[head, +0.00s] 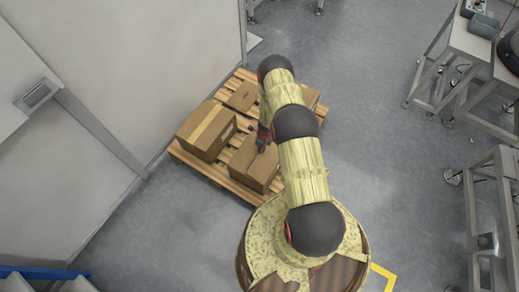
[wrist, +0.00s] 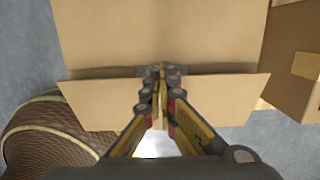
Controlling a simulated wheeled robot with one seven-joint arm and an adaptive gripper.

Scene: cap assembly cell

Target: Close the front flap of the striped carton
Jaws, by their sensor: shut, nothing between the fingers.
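In the wrist view a plain brown carton (wrist: 160,30) fills the top of the picture. Its front flap (wrist: 95,98) stands out toward me, with a dark gap along its upper edge. My gripper (wrist: 160,72) is shut and empty, its fingertips over the middle of the flap's upper edge; I cannot tell whether they touch it. The fingers hide the middle of the flap. In the head view my gripper (head: 262,143) is over a carton (head: 253,170) at the pallet's near side. I see no clear stripes on it; my arm hides part of it.
A wooden pallet (head: 220,178) carries several cartons. A taped carton (wrist: 290,60) is at right in the wrist view. A wall is left; open floor and metal tables (head: 480,40) are right.

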